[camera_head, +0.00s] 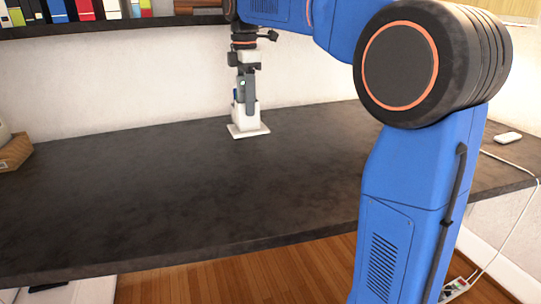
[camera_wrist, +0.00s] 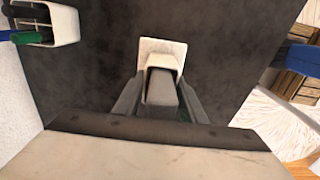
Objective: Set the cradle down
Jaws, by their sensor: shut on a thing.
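The cradle (camera_head: 262,129) is a small white piece with a flat square base and a narrower upright part, towards the back of the dark desk. It stands upright, and its base looks at or very close to the desk top; I cannot tell whether it touches. My gripper (camera_head: 247,104) points down from above and is shut on the upright part. In the wrist view the cradle's pale plate (camera_wrist: 163,44) shows beyond the fingers (camera_wrist: 160,102), which hide part of it.
The dark desk (camera_head: 150,190) is mostly bare. A wooden item (camera_head: 14,152) stands at its left edge, and a white mouse (camera_head: 508,138) lies at the right. A white cup with pens (camera_wrist: 62,24) shows in the wrist view. A book shelf (camera_head: 110,27) hangs above, near my arm.

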